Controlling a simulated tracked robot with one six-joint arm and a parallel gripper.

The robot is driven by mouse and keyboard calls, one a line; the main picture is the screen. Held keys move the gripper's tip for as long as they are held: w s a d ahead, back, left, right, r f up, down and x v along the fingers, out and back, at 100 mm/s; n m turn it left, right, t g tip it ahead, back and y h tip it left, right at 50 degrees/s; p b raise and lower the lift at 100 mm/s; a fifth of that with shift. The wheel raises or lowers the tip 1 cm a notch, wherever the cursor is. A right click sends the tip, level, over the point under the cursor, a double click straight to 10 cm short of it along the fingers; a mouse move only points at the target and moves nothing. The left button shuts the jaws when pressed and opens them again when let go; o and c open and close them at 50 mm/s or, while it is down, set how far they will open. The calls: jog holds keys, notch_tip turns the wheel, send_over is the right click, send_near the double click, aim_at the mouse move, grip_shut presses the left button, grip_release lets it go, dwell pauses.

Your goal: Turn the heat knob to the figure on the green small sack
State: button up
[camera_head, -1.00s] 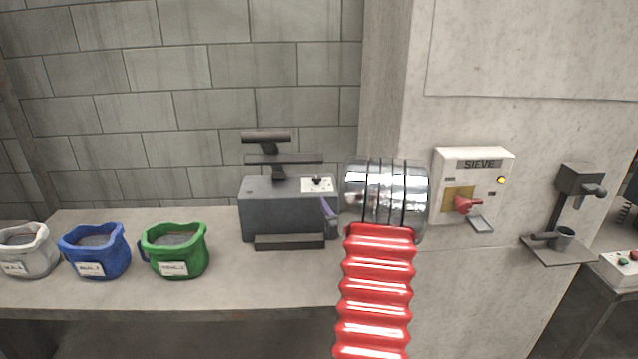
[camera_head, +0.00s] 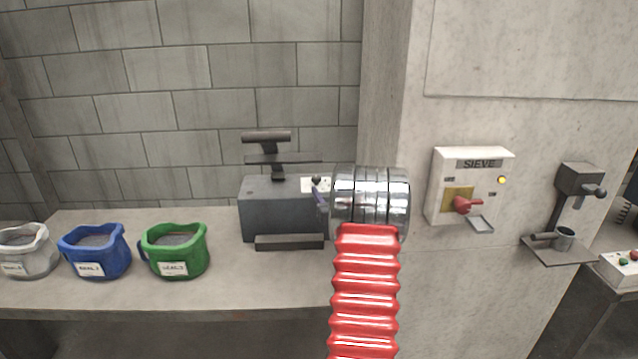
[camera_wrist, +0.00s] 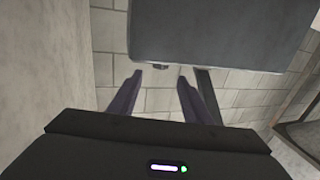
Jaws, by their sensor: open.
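The green small sack (camera_head: 174,252) stands open on the bench, with a white label (camera_head: 173,269) on its front; the figure on it is too small to read surely. A dark grey machine (camera_head: 268,208) stands on the bench and carries a small white plate (camera_head: 308,184) with a dark knob (camera_head: 316,180); I cannot tell whether this is the heat knob. My gripper (camera_head: 320,196) is at the machine's right end, largely hidden behind my arm. In the wrist view its two fingers (camera_wrist: 160,82) are apart and empty, with the machine's grey body (camera_wrist: 215,30) just beyond.
A blue sack (camera_head: 95,252) and a white sack (camera_head: 27,252) stand left of the green one. A SIEVE box (camera_head: 470,166) with a red handle is on the pillar at right. A dark bracket with a cup (camera_head: 564,238) is farther right. The bench front is clear.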

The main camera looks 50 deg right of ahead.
aim_at(318, 180)
jog(key=shift+x, duration=3.5)
jog(key=shift+c, duration=0.2)
jog(key=c, duration=0.9)
jog(key=shift+d, duration=0.1)
jog(key=shift+c, duration=0.5)
